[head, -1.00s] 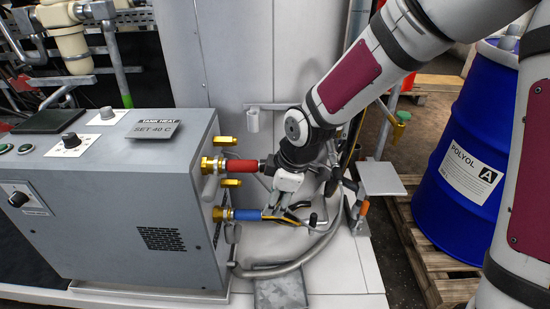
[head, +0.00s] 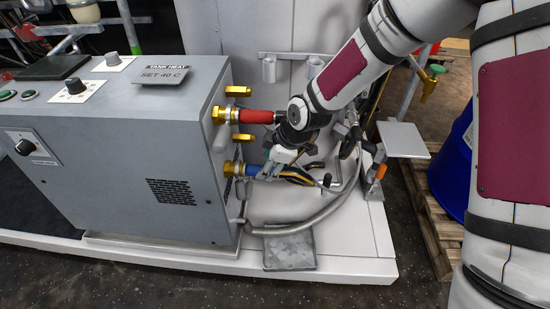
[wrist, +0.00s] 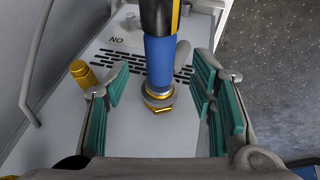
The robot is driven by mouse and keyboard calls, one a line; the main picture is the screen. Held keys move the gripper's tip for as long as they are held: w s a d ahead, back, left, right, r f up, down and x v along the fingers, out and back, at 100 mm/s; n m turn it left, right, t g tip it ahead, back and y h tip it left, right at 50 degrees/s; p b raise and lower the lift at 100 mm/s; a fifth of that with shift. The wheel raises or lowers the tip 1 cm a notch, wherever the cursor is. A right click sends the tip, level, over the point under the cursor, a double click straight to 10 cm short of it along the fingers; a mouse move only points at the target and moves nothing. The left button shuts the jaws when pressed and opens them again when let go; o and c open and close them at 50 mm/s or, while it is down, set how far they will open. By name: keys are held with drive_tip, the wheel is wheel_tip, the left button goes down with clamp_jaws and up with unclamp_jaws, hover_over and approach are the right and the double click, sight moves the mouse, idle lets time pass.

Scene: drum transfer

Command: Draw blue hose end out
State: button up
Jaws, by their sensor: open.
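The blue hose end (head: 252,170) sits on the lower brass fitting (head: 232,169) on the right side of the grey TANK HEAT box. In the wrist view the blue hose end (wrist: 158,62) runs from a black and yellow hose into the brass collar (wrist: 158,98). My gripper (wrist: 163,88) is open, with one teal-padded finger on each side of the blue end and gaps between pads and hose. In the head view my gripper (head: 272,172) is beside the blue end and partly hides it.
A red hose end (head: 256,117) sits on the upper fitting, close above my gripper. Brass valve handles (head: 238,91) stick out beside the fittings. The grey box (head: 120,190) stands at left. A grey hose (head: 300,228) curves below. A blue drum (head: 456,165) stands on a pallet at right.

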sight(253, 171)
drive_tip(key=shift+b+x, duration=0.5)
drive_tip(key=shift+x, duration=1.45)
clamp_jaws()
